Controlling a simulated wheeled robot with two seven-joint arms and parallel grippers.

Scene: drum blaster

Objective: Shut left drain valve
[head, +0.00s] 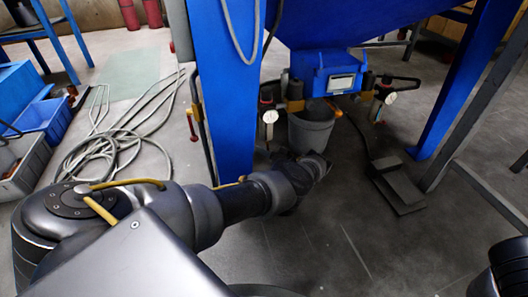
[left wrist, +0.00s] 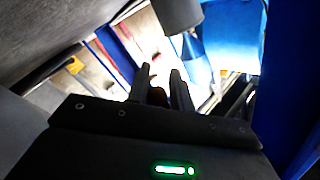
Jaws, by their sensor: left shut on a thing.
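The blue hopper's outlet (head: 327,72) has a brass valve on each side. My left gripper (head: 318,166) is low in front of the grey bucket (head: 312,127), below the valve in the picture. In the left wrist view its two dark fingers (left wrist: 164,86) stand close together, with a narrow brownish thing between them. It is shut on this thing, which I cannot identify. My right gripper is not in view.
The right valve (head: 382,94) has a black lever and gauge. Blue legs (head: 222,85) stand on both sides of the hopper. A dark pedal-like block (head: 397,186) is on the floor to the right. Coiled hose (head: 105,150) and bins (head: 42,117) lie at left.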

